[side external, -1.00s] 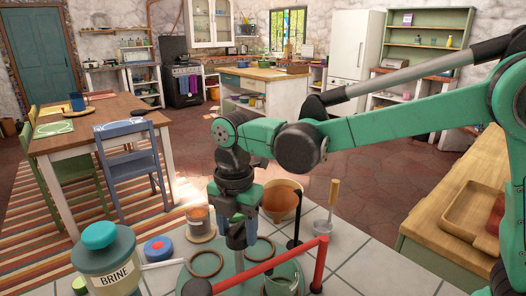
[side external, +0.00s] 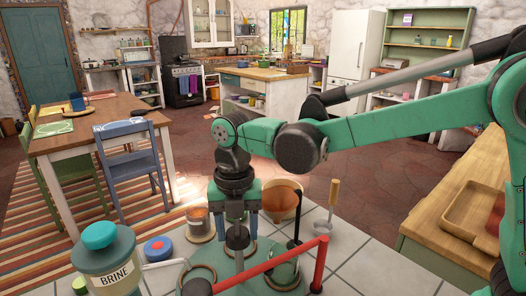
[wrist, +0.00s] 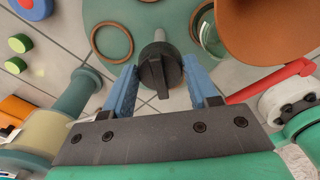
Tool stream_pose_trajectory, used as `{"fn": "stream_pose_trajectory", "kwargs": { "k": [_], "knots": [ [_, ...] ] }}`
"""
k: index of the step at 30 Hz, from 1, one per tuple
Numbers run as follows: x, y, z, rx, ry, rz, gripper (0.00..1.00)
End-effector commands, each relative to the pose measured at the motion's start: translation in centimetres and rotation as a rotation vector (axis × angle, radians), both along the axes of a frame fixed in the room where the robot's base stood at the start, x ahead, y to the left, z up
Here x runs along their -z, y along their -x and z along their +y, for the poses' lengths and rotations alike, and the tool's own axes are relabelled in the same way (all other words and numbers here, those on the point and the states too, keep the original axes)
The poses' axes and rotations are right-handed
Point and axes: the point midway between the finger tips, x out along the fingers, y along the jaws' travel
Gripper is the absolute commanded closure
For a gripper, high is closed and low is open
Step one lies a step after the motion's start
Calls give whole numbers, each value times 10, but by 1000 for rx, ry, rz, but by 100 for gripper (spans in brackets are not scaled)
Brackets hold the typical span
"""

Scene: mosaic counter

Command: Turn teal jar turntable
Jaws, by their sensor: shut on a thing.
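The round teal turntable (side external: 216,284) lies on the tiled counter, partly hidden by my arm and the red bar. Brown rings (wrist: 111,42) and a clear glass jar (side external: 284,272) sit on it. The glass jar is partly cut off in the wrist view (wrist: 212,38). My gripper (side external: 237,240) points down over the turntable. Its blue fingers are shut on a dark knob (wrist: 158,70) on a grey post, standing between them. The exact finger contact is hard to see.
A BRINE jar (side external: 112,268) with a teal lid stands left of the turntable, beside a blue and red disc (side external: 158,249). An orange-brown bowl (side external: 282,200) and a canister (side external: 199,224) stand behind. A red bar (side external: 318,265) crosses in front at right.

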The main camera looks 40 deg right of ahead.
Motion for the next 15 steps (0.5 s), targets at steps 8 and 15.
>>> {"fn": "stream_pose_trajectory", "kwargs": {
  "k": [8,15],
  "knots": [
    [0,0,1,-139,-2,1,100],
    [0,0,1,-259,-2,2,100]
  ]
}}
